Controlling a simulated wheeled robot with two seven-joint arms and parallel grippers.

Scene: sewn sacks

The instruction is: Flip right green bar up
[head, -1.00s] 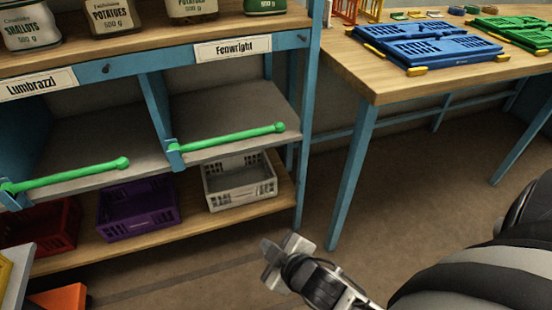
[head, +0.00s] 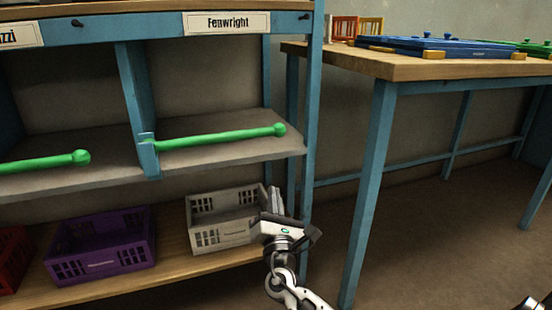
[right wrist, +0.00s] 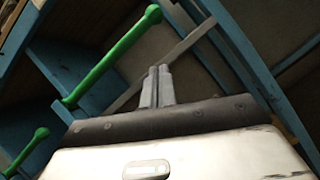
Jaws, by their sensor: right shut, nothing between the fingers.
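The right green bar (head: 215,137) lies low across the front of the right compartment, under the Fenwright label (head: 226,23). Its left end meets the blue divider post and its right end is a round knob. It also shows in the right wrist view (right wrist: 112,57), up and left of the fingers. My right gripper (head: 274,200) is shut and empty, below the bar's knob end and in front of the grey crate's right side. Its closed fingers (right wrist: 157,85) show in the right wrist view, apart from the bar.
A second green bar (head: 45,162) crosses the left compartment. A grey crate (head: 217,237) and a purple crate (head: 100,262) stand on the lower shelf. A blue upright (head: 312,130) bounds the shelf on the right. A wooden table (head: 420,68) holds blue panels; floor is open below.

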